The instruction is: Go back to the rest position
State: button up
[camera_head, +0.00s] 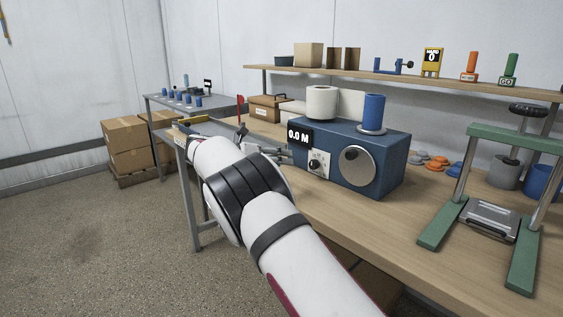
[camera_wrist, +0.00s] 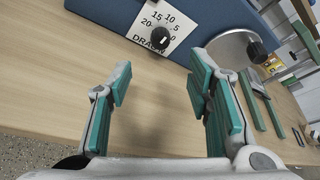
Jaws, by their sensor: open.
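My gripper (camera_wrist: 160,80) is open and empty, with its two teal-padded fingers apart over the wooden bench top. In the head view it is partly hidden behind my arm, near the left part of the blue machine (camera_head: 380,140). The machine has a dial (camera_head: 316,165) on its front and a display reading 0.0 M (camera_head: 298,136). In the wrist view the dial's black knob (camera_wrist: 160,38) sits on a white plate marked with numbers, ahead of the fingers and not between them. No rest position is marked in either view.
A white roll (camera_head: 322,102) and a blue roll (camera_head: 373,112) stand on the machine. A green-framed press (camera_head: 481,215) stands on the bench at right. A shelf (camera_head: 400,76) runs behind. Cardboard boxes (camera_head: 127,142) stand at left. Open floor (camera_head: 90,245) lies at front left.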

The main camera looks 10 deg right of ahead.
jog(key=s+d+r+m+g+y, duration=0.2)
jog(key=s+d+r+m, duration=0.25)
jog(key=s, duration=0.35)
jog(key=s+d+r+m+g+y, duration=0.1)
jog(key=s+d+r+m+y, duration=0.2)
jog(key=s+d+m, duration=0.45)
jog(key=s+d+r+m+g+y, duration=0.2)
jog(key=s+d+r+m, duration=0.15)
jog(key=s, duration=0.65)
jog(key=s+a+f+m+y, duration=0.1)
jog(key=s+f+m+y, duration=0.3)
jog(key=s, duration=0.8)
jog(key=s+a+f+m, duration=0.2)
jog(key=s+m, duration=0.4)
jog(key=s, duration=0.5)
jog(key=s+a+f+m+y, duration=0.1)
jog(key=s+f+m+y, duration=0.2)
jog(key=s, duration=0.9)
notch_tip(320, 180, up, 18)
jog(key=m+t+h+p, duration=0.1)
jog(key=t+p, duration=0.2)
jog(key=p, duration=1.4)
jog(key=shift+a+r+t+p, duration=0.25)
jog(key=shift+t+p, duration=0.05)
